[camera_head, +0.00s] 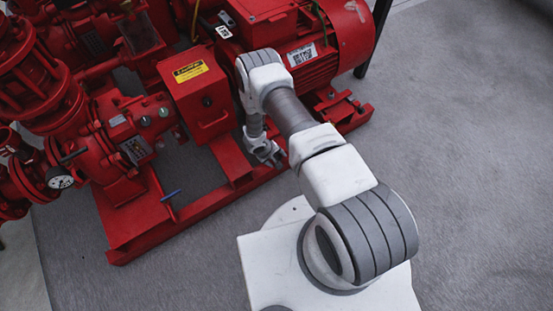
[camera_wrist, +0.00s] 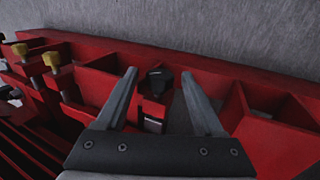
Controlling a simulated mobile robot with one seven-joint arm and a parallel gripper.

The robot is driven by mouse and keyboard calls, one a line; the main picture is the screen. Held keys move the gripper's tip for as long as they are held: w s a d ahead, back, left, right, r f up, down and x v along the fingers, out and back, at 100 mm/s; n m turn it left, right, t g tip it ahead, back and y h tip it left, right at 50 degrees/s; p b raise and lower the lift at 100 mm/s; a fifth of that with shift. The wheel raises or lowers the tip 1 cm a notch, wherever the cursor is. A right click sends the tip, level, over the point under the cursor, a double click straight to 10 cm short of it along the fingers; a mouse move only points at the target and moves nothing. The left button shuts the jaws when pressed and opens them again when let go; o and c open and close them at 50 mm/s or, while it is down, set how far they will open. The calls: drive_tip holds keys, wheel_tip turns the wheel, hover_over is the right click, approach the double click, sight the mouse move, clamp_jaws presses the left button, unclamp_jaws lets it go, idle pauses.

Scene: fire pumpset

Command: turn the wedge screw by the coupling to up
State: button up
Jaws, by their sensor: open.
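In the wrist view, a small black knob-like head (camera_wrist: 157,83) stands on a short red block with a light band below it; it looks like the wedge screw. My gripper (camera_wrist: 160,73) is open, with one finger on each side of this head and a visible gap to both. I cannot tell how far the head lies below the fingertips. In the head view my gripper (camera_head: 272,157) points down at the red base frame, beside the red coupling guard box (camera_head: 200,98). The screw is not discernible there.
Two yellow-topped screws (camera_wrist: 52,62) stand on the frame at the left of the wrist view. In the head view, the red motor (camera_head: 315,40) is behind my arm, the pump (camera_head: 110,140) is at left, and a blue lever (camera_head: 171,195) is on the frame. Grey floor is clear at right.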

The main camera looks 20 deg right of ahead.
clamp_jaws()
drive_tip(key=shift+d+r+y, duration=0.1)
drive_tip(key=shift+y, duration=0.5)
drive_tip(key=shift+d+g+y, duration=0.2)
drive_tip(key=shift+g+y, duration=0.1)
drive_tip(key=shift+y, duration=0.3)
drive_tip(key=shift+w+d+g+y, duration=0.15)
drive_tip(key=shift+g+y, duration=0.15)
drive_tip(key=shift+y, duration=0.6)
drive_tip(key=shift+s+d+g+y, duration=0.1)
drive_tip(key=shift+g+y, duration=0.2)
drive_tip(key=shift+y, duration=0.6)
drive_tip(key=shift+w+d+f+g+y, duration=0.15)
drive_tip(key=shift+g+y, duration=0.3)
drive_tip(key=shift+y, duration=0.85)
drive_tip(key=shift+d+f+g+y, duration=0.15)
drive_tip(key=shift+g+y, duration=0.3)
drive_tip(key=shift+y, duration=1.15)
unclamp_jaws()
drive_tip(key=shift+d, duration=0.1)
